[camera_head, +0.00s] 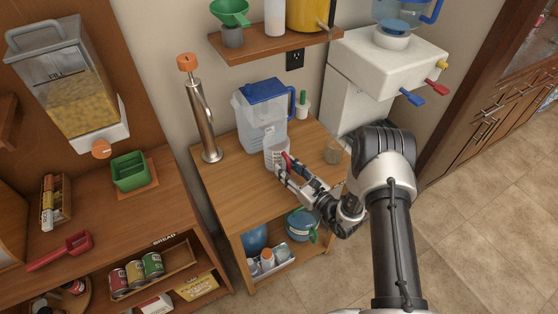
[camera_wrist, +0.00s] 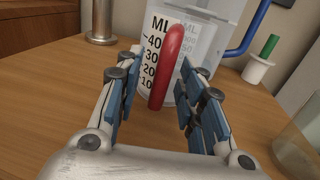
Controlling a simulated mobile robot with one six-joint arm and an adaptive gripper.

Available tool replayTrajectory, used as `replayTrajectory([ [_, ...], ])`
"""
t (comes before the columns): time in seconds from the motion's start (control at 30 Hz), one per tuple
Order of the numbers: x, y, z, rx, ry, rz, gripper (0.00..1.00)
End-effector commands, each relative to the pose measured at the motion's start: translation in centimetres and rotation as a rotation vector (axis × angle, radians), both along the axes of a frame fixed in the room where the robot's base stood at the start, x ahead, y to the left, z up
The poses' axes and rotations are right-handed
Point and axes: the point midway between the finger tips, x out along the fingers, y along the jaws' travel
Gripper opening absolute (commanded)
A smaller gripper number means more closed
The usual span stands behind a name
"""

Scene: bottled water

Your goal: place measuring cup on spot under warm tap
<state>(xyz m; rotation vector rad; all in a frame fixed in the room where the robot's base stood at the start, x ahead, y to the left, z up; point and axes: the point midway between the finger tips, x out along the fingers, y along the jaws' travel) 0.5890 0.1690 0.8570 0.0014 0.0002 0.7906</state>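The measuring cup (camera_head: 273,150) is pale and see-through with a red handle (camera_wrist: 171,68). It stands upright on the small wooden table, in front of a blue-lidded pitcher, and its ML scale (camera_wrist: 157,50) faces the wrist camera. My gripper (camera_head: 283,169) is close in front of the handle. In the wrist view its fingers (camera_wrist: 160,100) are open, one on each side of the handle, with gaps visible. A white dispenser (camera_head: 385,62) at upper right has a red tap lever (camera_head: 438,91) and a blue tap lever (camera_head: 412,98). No marked spot under the red lever can be made out.
The blue-lidded pitcher (camera_head: 262,118) stands right behind the cup. A metal column with an orange top (camera_head: 201,120) stands at the table's left. A clear glass (camera_head: 333,152) is near the right edge, also in the wrist view (camera_wrist: 298,150). The table's left front (camera_head: 235,185) is clear.

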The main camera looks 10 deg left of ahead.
Motion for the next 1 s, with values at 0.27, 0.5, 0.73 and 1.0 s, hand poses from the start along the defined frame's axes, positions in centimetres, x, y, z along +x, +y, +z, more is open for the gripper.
replayTrajectory([
  [0.27, -0.01, -0.04, 0.03, 0.000, 0.000, 0.000, 0.28],
  [0.5, -0.02, -0.05, 0.02, 0.000, 0.000, 0.000, 0.12],
  [0.73, -0.03, -0.06, 0.01, -0.001, 0.001, 0.000, 0.00],
  [1.0, -0.03, -0.06, 0.00, -0.001, 0.001, 0.000, 0.00],
])
